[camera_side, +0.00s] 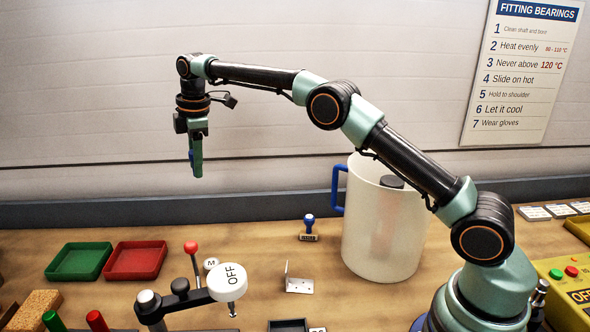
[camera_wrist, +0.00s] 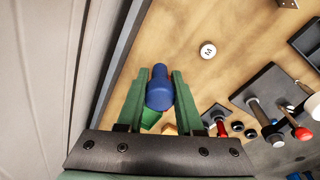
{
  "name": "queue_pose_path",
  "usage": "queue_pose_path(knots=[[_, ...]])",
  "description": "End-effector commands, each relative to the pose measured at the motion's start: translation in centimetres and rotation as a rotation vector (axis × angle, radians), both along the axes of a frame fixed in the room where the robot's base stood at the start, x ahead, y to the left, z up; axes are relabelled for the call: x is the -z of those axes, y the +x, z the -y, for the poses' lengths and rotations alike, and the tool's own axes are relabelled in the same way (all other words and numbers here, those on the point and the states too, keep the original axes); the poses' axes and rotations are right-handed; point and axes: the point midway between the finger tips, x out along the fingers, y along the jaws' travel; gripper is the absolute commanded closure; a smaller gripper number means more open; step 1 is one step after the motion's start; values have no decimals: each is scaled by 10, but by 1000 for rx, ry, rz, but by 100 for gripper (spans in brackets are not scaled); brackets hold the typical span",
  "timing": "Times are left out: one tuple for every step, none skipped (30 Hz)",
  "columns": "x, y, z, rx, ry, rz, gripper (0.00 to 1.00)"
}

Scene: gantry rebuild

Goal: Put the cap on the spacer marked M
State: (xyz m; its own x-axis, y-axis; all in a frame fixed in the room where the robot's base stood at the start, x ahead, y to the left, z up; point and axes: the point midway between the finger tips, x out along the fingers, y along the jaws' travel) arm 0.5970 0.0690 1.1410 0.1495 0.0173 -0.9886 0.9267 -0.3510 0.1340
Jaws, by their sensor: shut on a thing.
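My gripper (camera_side: 195,163) is high above the left part of the bench, pointing down, well clear of everything below. In the wrist view its green fingers (camera_wrist: 160,95) are shut on a blue cap (camera_wrist: 159,90), a rounded piece with a narrower end. In the side view the cap is hard to tell apart from the fingers. The spacer marked M (camera_side: 211,264) stands on the wooden bench, its white round top showing just behind the OFF disc. In the wrist view the spacer (camera_wrist: 208,50) lies to the upper right of the held cap, apart from it.
A lever fixture with a red knob (camera_side: 191,247) and a white OFF disc (camera_side: 228,281) stands close to the spacer. Green (camera_side: 79,262) and red (camera_side: 135,261) trays lie left. A blue-handled stamp (camera_side: 309,229), metal bracket (camera_side: 298,285) and big white jug (camera_side: 383,230) are right.

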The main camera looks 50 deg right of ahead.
Motion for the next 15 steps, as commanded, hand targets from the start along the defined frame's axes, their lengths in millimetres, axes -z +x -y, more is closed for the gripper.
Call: queue_pose_path(knots=[[-3, -3, -3, 30, 6, -3, 100], [-4, -5, -5, 58, 10, -6, 100], [-6, -8, -8, 103, 16, -10, 100], [-7, -10, -10, 140, 22, -15, 100], [-9, -13, -13, 182, 28, -18, 100], [-11, -18, -17, 242, 36, -25, 100], [-12, -21, -19, 290, 42, -30, 100], [-13, -25, -22, 339, 48, -35, 100], [-15, -30, -26, 403, 56, -42, 100], [-17, -33, -29, 452, 62, -47, 100], [-18, -38, -31, 501, 67, -53, 100], [-19, -43, -34, 566, 73, -58, 100], [-20, -47, -36, 613, 77, -63, 100], [-22, -50, -39, 659, 81, -68, 100], [-23, -56, -42, 719, 86, -73, 100]])
